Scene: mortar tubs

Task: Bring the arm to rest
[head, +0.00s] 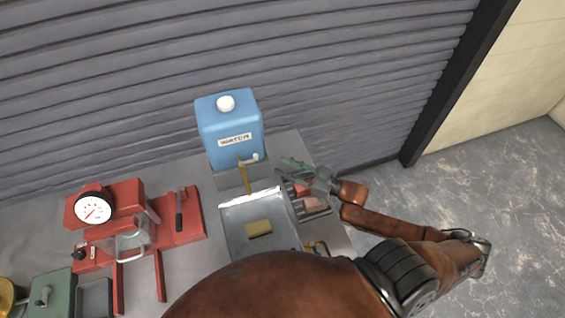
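My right gripper (298,176) is at the right side of the bench, over or beside a rack of small items. Its arm comes up from the bottom of the picture, bends at the far right and reaches back to the left. A thin green piece (296,163) shows right by the fingers; I cannot tell whether they touch it. The fingers are too small to tell open from shut. My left gripper is not in view.
A blue water container (230,130) stands at the back of the bench. In front lies a metal tray (236,217) with a tan block (259,228). A red device with a gauge (93,208) stands left. Open floor (510,190) lies right.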

